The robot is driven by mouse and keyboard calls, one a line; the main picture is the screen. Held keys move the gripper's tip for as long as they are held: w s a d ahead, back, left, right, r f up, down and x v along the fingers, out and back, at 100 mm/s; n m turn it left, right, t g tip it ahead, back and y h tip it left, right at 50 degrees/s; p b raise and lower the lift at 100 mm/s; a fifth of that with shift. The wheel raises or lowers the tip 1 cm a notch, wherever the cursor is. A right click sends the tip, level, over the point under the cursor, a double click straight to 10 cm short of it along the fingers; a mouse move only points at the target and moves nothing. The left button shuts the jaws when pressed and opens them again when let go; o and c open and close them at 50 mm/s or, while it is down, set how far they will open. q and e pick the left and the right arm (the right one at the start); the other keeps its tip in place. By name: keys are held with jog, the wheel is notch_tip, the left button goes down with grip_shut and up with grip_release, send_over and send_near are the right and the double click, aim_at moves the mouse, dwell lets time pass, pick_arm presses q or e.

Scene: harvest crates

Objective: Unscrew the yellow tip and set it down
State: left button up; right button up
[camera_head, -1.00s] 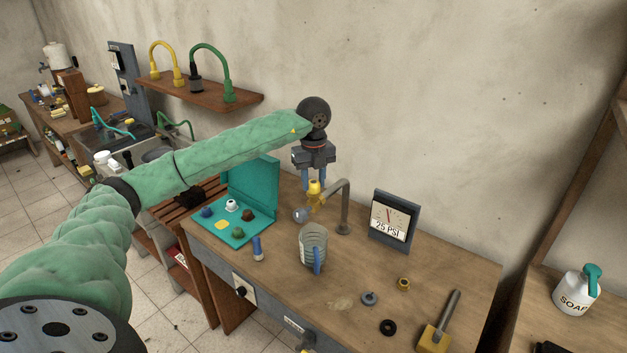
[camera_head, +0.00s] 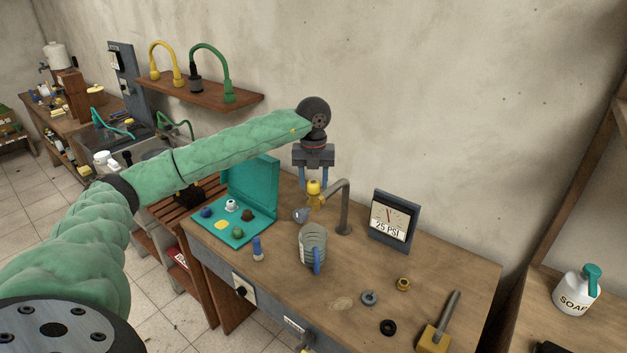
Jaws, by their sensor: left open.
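The yellow tip (camera_head: 313,187) sits upright on the end of a bent grey metal pipe (camera_head: 345,210) that rises from the workbench, above a duller yellow fitting (camera_head: 316,201). My left gripper (camera_head: 313,184) points down over it. Its two blue fingers are apart, one on each side of the tip. The jaws are open, and I cannot tell if either finger touches the tip. My right gripper is not in view.
A clear jug (camera_head: 311,240) with a blue handle stands just in front of the pipe. An open teal case (camera_head: 262,232) lies to the left. Some bare wood lies front right.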

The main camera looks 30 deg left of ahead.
pick_arm(q)
jog(key=m, duration=0.3)
jog(key=shift+m, duration=0.4)
jog(key=m, duration=0.3)
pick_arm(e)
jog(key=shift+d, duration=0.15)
